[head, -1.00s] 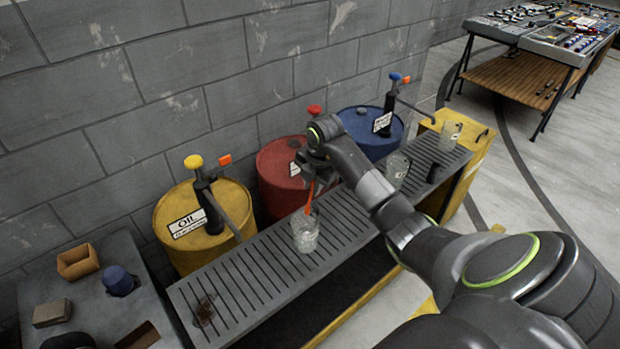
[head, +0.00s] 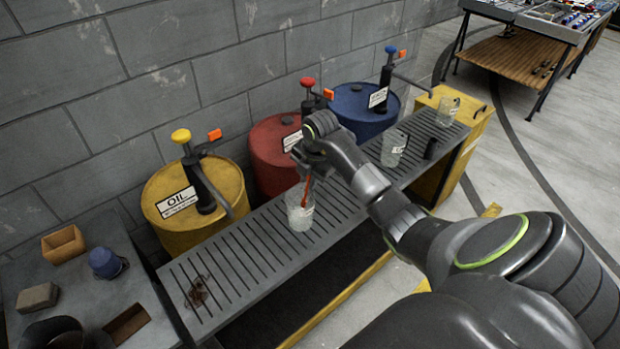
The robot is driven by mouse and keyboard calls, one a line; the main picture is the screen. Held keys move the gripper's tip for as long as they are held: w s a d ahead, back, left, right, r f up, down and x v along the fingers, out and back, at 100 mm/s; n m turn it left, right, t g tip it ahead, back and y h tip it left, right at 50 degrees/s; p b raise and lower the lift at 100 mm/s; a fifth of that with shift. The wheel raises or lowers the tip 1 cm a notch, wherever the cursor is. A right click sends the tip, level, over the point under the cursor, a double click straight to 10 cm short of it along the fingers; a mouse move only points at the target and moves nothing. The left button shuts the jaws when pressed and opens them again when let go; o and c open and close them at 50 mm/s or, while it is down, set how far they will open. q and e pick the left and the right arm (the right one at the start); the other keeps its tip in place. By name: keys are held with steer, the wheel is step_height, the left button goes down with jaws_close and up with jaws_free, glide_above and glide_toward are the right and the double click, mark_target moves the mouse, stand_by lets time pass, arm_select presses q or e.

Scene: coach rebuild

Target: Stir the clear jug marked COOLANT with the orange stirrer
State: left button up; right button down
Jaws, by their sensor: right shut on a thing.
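A clear jug (head: 299,217) stands upright on the slatted grey bench in front of the red drum. Its marking cannot be read from here. My right gripper (head: 309,172) is above this jug, shut on the orange stirrer (head: 306,192). The stirrer points down, with its lower end inside the jug's mouth; how deep it reaches is hard to tell. Another clear jug (head: 393,150) with a white label stands further right on the bench, and a third clear jug (head: 447,110) stands on the yellow cabinet. My left gripper is not in view.
Yellow OIL (head: 172,237), red (head: 268,160) and blue (head: 352,118) drums with pumps stand behind the slatted bench (head: 245,262). A dark stain (head: 198,292) marks its near end. A grey table at left holds a tan box (head: 63,244) and a blue cup (head: 107,262).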

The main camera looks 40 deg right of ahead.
mark_target(304, 200)
steer(key=shift+w+a+f+b, duration=0.1)
steer(key=shift+w+f+b, duration=0.2)
steer(key=shift+f+b, duration=0.95)
steer(key=shift+w+d+f+b, duration=0.1)
steer(key=shift+w+f+b, duration=0.15)
steer(key=shift+f+b, duration=1)
steer(key=shift+w+a+f+b, duration=0.1)
steer(key=shift+w+f+b, duration=0.2)
steer(key=shift+f+b, duration=0.95)
steer(key=shift+f+p, duration=0.4)
steer(key=shift+s, duration=0.1)
